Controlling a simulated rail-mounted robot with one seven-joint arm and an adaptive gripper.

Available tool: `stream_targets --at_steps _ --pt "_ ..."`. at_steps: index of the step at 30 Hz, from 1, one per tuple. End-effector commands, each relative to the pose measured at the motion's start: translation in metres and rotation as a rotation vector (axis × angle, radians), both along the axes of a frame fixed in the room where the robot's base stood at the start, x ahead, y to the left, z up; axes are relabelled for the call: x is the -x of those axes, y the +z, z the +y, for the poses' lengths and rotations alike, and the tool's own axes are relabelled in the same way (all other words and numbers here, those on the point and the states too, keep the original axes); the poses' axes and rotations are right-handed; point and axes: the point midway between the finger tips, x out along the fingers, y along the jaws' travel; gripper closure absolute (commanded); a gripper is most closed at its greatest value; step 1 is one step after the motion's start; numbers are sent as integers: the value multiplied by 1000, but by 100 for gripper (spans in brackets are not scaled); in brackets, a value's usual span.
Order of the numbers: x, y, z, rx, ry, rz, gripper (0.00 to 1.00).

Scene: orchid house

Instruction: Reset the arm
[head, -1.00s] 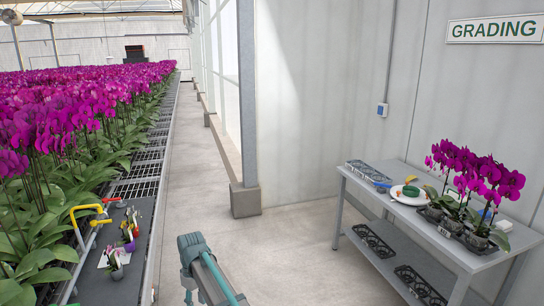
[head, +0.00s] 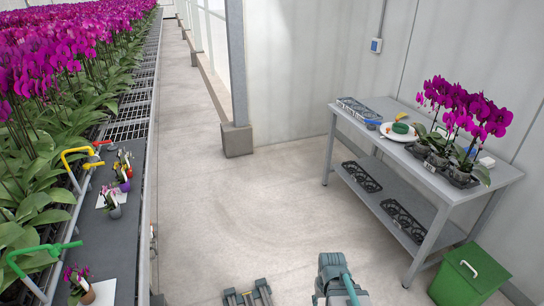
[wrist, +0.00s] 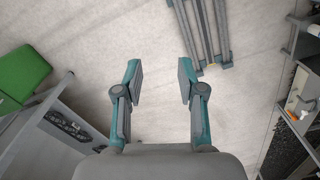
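My arm (head: 336,280) shows as a grey and teal link at the bottom of the head view, over the bare floor. My gripper (wrist: 160,80) is seen in the wrist view with its two grey and teal fingers well apart. Nothing is between the fingers; only concrete floor shows behind them. I cannot make out the gripper's fingers in the head view. The gripper touches nothing that I can see.
The grading table (head: 424,173) with orchids stands right, a green bin (head: 469,274) in front. The left bench (head: 120,245) carries small pots, a yellow-handled fixture (head: 77,152) and a green one (head: 40,250). Middle floor is clear.

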Motion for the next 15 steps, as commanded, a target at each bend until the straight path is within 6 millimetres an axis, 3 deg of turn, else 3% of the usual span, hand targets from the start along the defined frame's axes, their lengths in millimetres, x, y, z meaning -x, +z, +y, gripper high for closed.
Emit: stream_targets --at_steps 8,15 --pt "51 -53 2 -1 6 128 61" --pt "128 -108 3 -3 7 287 61"
